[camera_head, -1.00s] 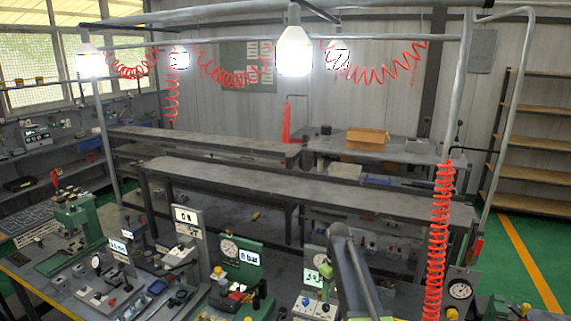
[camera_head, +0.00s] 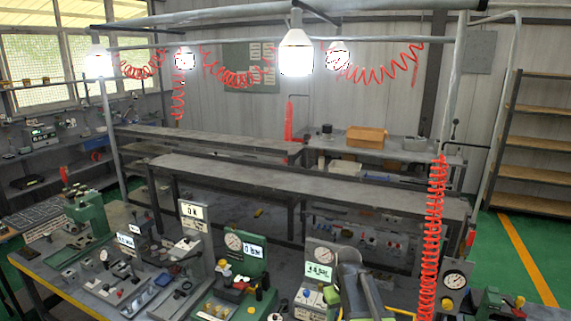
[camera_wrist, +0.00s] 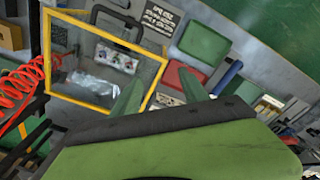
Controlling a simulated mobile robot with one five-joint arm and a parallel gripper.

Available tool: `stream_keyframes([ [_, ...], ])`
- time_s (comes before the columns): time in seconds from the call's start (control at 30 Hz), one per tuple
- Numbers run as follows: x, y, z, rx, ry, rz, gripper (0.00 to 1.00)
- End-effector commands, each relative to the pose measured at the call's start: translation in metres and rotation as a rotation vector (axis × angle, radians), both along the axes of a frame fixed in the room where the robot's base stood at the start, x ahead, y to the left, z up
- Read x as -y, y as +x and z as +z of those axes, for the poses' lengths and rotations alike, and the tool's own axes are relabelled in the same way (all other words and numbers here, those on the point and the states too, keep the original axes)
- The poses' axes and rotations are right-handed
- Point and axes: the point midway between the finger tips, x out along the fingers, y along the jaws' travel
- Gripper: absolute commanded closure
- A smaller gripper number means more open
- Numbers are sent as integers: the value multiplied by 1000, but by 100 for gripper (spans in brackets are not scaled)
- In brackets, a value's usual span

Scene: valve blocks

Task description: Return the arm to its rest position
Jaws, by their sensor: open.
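My arm (camera_head: 352,285) rises at the bottom of the head view, right of centre, in front of the bench with the valve blocks. My gripper (camera_wrist: 162,94) shows in the wrist view as two green fingers standing apart, with nothing between them. Its tips are hidden from the head view. The green valve block with a round gauge and a "0 bar" display (camera_head: 254,252) stands left of my arm. A grey block with a greenish display (camera_head: 318,271) stands just beside the arm, partly covered by it.
A red coiled hose (camera_head: 433,235) hangs right of my arm, near another gauge (camera_head: 454,280). Grey long tables (camera_head: 300,188) stand behind. The wrist view shows a yellow-framed panel (camera_wrist: 75,97), a green box (camera_wrist: 203,44) and a red box (camera_wrist: 186,80).

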Motion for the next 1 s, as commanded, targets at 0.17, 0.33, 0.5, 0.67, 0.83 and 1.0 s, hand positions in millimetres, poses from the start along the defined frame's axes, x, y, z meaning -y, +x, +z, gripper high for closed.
stream_keyframes([
  [0.17, 0, -50, 0, 15, 7, -143, 48],
  [0.33, 0, -85, -17, 29, 15, -275, 48],
  [0.5, -2, -88, -68, 3, 10, -269, 48],
  [0.67, -3, -96, -111, -20, 8, -267, 48],
  [0.83, -3, -102, -136, -38, 5, -265, 48],
  [1.0, -3, -103, -133, -41, 5, -265, 48],
])
